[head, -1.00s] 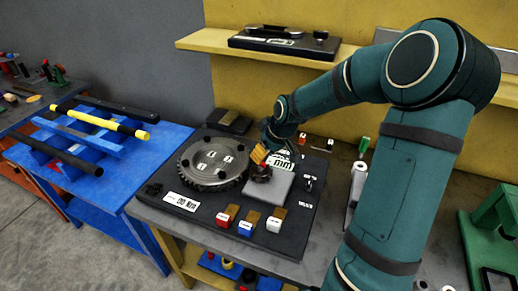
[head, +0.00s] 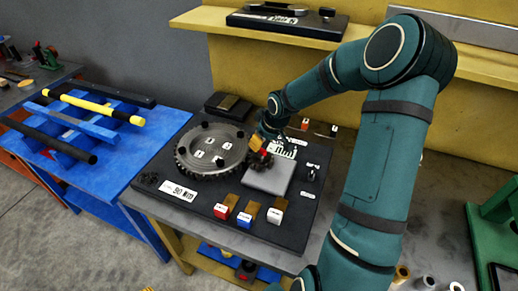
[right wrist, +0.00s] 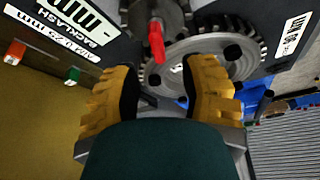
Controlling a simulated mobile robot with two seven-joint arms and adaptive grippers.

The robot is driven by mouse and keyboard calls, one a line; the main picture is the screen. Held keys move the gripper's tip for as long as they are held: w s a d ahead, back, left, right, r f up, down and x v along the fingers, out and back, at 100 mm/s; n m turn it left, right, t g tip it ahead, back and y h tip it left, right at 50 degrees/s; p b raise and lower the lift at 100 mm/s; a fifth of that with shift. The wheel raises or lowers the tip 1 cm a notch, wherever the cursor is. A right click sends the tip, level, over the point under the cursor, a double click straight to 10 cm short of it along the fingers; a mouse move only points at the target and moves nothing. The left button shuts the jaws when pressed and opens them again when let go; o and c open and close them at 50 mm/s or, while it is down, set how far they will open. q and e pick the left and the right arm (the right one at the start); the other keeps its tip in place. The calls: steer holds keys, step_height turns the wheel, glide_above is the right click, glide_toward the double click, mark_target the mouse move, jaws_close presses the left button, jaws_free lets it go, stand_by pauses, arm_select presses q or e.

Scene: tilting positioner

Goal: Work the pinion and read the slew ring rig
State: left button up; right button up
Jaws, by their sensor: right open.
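The slew ring (head: 190,163), a large grey toothed wheel with dark studs, lies flat on the black rig plate (head: 240,226). It also shows in the right wrist view (right wrist: 250,62). A smaller toothed pinion (right wrist: 172,18) sits beside it at the top of the right wrist view. A red piece (right wrist: 156,40) stands at the pinion. My right gripper (right wrist: 160,78) has its yellow-padded fingers apart, with the red piece just beyond the gap. In the head view, my right gripper (head: 262,147) is over the ring's right side and hides much of the pinion. My left gripper is out of view.
Red, blue and white blocks (head: 245,219) sit along the plate's front, near a grey square pad (head: 269,178). A white label (head: 181,193) is at the front left. A blue table (head: 120,181) with bars stands left; a yellow shelf (head: 350,46) is behind.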

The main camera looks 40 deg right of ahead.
mark_target(261, 156)
steer(key=shift+b+x, duration=0.3)
steer(key=shift+x, duration=1.85)
jaws_close()
